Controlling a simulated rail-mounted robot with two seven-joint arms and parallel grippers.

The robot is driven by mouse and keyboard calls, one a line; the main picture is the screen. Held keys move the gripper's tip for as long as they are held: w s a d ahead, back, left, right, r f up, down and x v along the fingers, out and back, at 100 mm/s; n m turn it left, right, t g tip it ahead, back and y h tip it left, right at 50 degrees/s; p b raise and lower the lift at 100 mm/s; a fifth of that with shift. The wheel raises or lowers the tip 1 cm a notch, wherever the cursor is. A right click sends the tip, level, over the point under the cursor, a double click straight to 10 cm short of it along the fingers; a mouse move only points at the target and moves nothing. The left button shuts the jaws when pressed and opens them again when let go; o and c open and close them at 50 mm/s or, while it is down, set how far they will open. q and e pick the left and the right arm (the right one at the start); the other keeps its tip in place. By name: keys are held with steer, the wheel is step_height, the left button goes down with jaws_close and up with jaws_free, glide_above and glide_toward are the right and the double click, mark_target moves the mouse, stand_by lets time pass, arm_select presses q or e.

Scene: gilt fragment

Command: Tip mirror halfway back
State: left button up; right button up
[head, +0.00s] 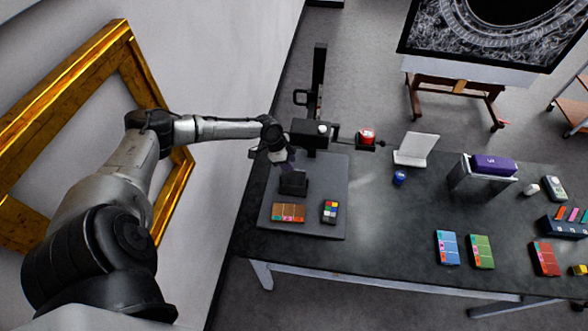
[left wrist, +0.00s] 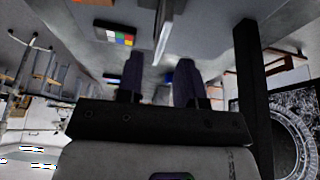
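No mirror shows plainly. A small dark stand (head: 293,184) sits on the grey baseboard (head: 332,168) of the copy stand; I cannot tell whether it carries the mirror. My left gripper (head: 287,160) is just above this stand, pointing down, partly hidden by its own wrist. In the left wrist view, its two dark purple fingers (left wrist: 160,80) are spread apart. A dark block with a thin pale edge (left wrist: 162,38) shows beyond and between the fingertips, and I see no grip on it. A white upright panel (head: 415,150) leans back on the table. My right gripper is out of view.
A colour checker (head: 330,211) and brown card (head: 288,212) lie in front. A purple item (head: 494,165) stands right.

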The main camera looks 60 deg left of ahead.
mark_target(294, 177)
arm_select(q)
steer(key=shift+x, duration=2.45)
steer(key=shift+c, duration=0.3)
jaws_close()
